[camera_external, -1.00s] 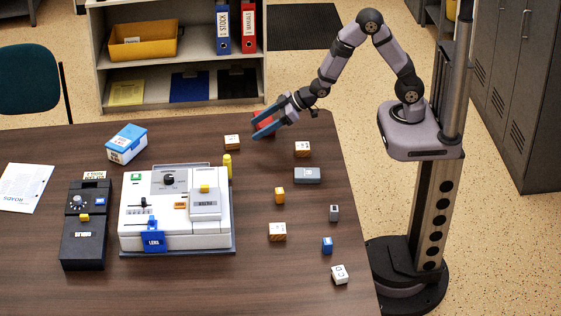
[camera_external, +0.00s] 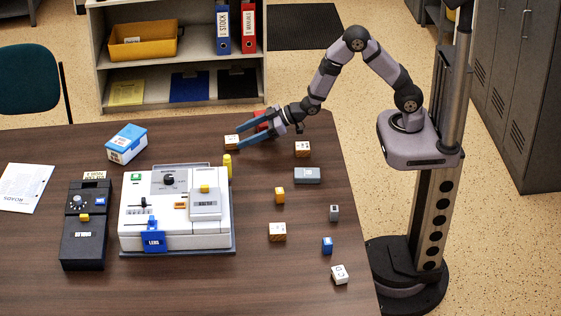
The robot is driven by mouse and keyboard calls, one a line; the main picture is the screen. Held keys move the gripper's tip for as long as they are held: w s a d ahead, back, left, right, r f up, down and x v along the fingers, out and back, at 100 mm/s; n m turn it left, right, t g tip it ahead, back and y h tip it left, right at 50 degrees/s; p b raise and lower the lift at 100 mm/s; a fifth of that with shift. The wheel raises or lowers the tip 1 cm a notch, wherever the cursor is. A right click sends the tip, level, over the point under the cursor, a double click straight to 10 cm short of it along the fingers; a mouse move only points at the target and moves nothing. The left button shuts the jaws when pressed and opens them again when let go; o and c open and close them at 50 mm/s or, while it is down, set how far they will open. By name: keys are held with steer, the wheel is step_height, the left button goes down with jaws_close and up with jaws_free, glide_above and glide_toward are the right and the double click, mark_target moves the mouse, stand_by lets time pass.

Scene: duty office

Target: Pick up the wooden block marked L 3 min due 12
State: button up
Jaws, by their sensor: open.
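Three wooden blocks with pale marked tops lie on the brown table: one at the back (camera_external: 231,143), one to its right (camera_external: 302,150), and one nearer the front (camera_external: 277,232). Their markings are too small to read, so I cannot tell which is L 3 min due 12. My gripper (camera_external: 233,135) is open, low over the back of the table, with its blue-grey fingers pointing left. Its fingertips are at the back wooden block, one behind it and one by its right side. I cannot tell whether they touch it.
A red object (camera_external: 262,117) is partly hidden behind my gripper. A yellow cylinder (camera_external: 227,166) and a white machine (camera_external: 130,225) stand in front of the back block. A blue-and-white box (camera_external: 126,143) lies left. A grey block (camera_external: 307,175) and several small blocks lie right.

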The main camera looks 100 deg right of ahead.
mark_target(234, 139)
steer(key=shift+p+x, duration=0.4)
steer(key=shift+x, duration=2.15)
steer(key=shift+r, duration=0.15)
steer(key=shift+c, duration=0.4)
steer(key=c, duration=1.1)
